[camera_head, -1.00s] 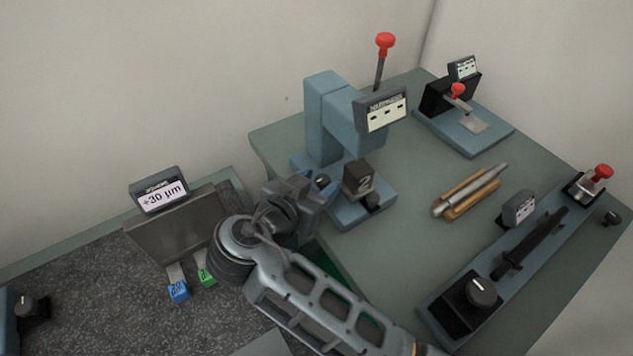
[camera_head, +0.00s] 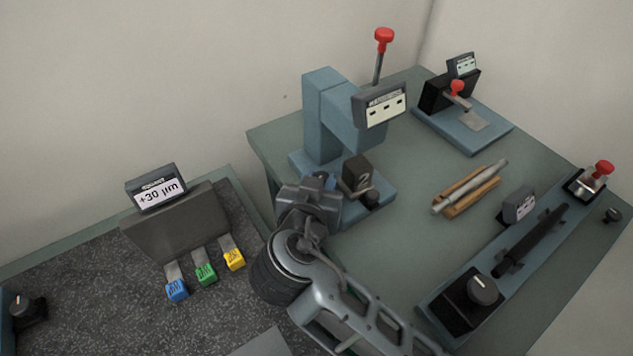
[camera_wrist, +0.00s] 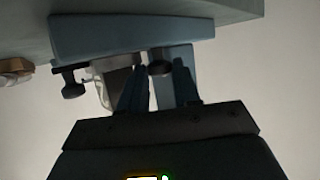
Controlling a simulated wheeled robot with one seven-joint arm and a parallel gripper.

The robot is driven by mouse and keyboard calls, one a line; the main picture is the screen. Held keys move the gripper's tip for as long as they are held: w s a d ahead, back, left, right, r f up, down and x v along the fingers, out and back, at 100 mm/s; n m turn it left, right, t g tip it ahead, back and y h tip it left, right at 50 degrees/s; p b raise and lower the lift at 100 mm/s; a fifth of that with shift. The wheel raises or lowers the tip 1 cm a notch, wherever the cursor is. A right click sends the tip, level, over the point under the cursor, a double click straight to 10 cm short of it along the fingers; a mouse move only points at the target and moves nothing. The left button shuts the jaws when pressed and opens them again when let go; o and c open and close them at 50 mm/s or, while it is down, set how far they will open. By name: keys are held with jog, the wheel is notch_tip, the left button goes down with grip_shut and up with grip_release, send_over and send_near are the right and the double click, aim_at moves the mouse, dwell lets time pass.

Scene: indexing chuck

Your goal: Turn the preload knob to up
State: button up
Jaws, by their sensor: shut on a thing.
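The blue hardness tester (camera_head: 322,115) stands at the back of the green table, with a red-tipped lever on top. A small dark knob (camera_wrist: 159,67) on its lower part, which I take as the preload knob, shows between my fingertips in the wrist view. My gripper (camera_wrist: 158,82) is shut on this knob.
A gauge stand (camera_head: 175,228) with blue, green and yellow tags is at the left. A cylinder on a wooden cradle (camera_head: 466,192) and a long blue bench (camera_head: 445,312) with a black knob (camera_head: 482,289) are at the right. Table between them is clear.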

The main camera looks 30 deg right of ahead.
jog(key=shift+s+d+n+t+y, duration=0.1)
jog(key=shift+n+t+y, duration=0.4)
jog(key=shift+n, duration=0.1)
jog(key=o, duration=1)
